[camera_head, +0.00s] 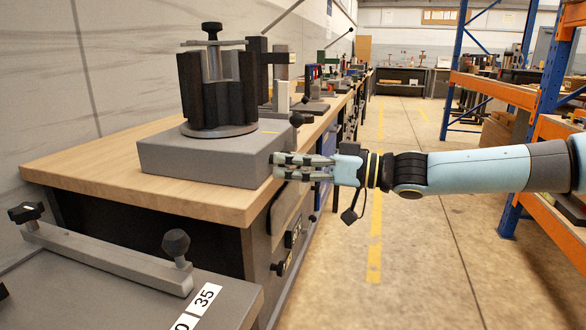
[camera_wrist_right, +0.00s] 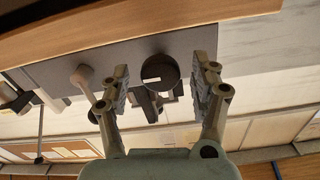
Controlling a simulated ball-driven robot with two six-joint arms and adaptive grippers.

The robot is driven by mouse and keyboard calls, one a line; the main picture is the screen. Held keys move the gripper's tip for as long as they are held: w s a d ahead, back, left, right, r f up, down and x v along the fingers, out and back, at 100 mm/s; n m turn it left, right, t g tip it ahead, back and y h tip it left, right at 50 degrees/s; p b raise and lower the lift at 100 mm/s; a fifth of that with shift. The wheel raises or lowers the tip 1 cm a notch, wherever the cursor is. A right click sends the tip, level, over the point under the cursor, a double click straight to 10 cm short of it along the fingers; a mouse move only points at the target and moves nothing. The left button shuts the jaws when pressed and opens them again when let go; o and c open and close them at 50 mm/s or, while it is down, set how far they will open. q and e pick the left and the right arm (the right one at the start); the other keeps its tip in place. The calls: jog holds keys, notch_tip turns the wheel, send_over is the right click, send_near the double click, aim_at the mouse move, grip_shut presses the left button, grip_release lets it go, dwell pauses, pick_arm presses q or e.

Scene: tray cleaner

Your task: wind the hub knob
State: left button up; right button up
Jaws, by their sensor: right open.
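A fixture with a grey block base (camera_head: 200,160) stands on the wooden bench. On it is an upright dark jawed hub (camera_head: 215,95) with a black knob (camera_head: 212,28) on a stem at its top. A smaller dark knob (camera_head: 296,119) shows at the base's right end. I cannot tell for certain which is the hub knob. My right gripper (camera_head: 275,168) is open beside the base's right side, low and apart from the top knob. In the right wrist view a round dark part (camera_wrist_right: 160,73) shows between the open fingers (camera_wrist_right: 165,80), not gripped. My left gripper is not in view.
The bench top (camera_head: 90,165) has bare wood at left. A grey bar with two knobs (camera_head: 105,258) lies on the grey surface in front. More tools line the bench behind. An orange and blue rack (camera_head: 545,100) stands at right; the floor between is open.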

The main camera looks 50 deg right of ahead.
jog(key=shift+c, duration=0.4)
jog(key=c, duration=1.1)
jog(key=shift+n, duration=0.3)
jog(key=n+p, duration=0.8)
jog(key=n, duration=0.9)
